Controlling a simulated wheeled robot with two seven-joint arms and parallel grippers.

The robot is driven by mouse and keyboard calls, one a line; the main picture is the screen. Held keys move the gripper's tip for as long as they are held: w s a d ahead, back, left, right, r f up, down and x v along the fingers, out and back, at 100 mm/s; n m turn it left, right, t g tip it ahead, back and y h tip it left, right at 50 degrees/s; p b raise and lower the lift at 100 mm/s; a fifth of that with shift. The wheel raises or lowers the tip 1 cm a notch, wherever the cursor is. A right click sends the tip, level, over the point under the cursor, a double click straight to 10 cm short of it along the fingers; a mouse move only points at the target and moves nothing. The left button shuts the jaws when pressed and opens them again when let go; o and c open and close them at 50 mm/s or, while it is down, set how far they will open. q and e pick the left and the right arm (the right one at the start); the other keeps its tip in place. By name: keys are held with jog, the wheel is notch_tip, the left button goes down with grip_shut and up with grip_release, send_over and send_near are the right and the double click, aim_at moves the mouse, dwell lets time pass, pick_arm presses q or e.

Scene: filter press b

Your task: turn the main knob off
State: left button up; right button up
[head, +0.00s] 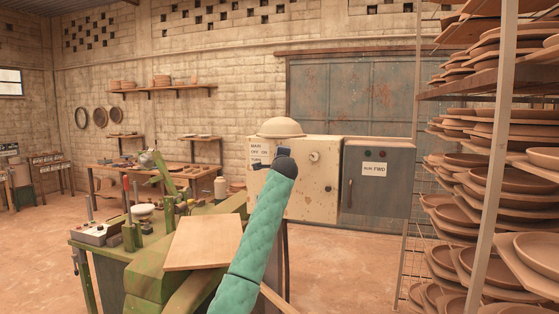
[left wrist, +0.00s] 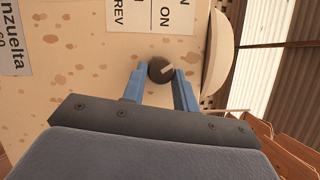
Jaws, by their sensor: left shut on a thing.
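The main knob (left wrist: 158,66) is a round dark knob with a pale pointer line on the face of a cream, rust-spotted control box (head: 314,192). In the left wrist view, the two blue fingers of my left gripper (left wrist: 160,75) are shut on the knob, one on each side. The pointer line slants up to the right in that tilted view, toward the domed cap side. In the head view, my teal left arm and dark wrist cover the knob. My right gripper is not in view.
A pale dome (head: 281,127) sits on top of the box. A grey box (head: 377,184) with a RUN FWD label adjoins it on the right. A pale board (head: 203,242) on green machinery lies left of my arm. Plate racks (head: 507,190) fill the right side.

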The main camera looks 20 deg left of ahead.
pick_arm(q)
jog(key=shift+n+g, duration=0.4)
jog(key=shift+n, duration=0.6)
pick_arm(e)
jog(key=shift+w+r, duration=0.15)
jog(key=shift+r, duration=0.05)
pick_arm(q)
jog(key=o, duration=1)
jog(key=shift+c, duration=0.2)
jog(key=b+v, duration=0.3)
jog(key=v, duration=0.4)
jog(key=shift+s+b, duration=0.3)
jog(key=shift+s, duration=0.05)
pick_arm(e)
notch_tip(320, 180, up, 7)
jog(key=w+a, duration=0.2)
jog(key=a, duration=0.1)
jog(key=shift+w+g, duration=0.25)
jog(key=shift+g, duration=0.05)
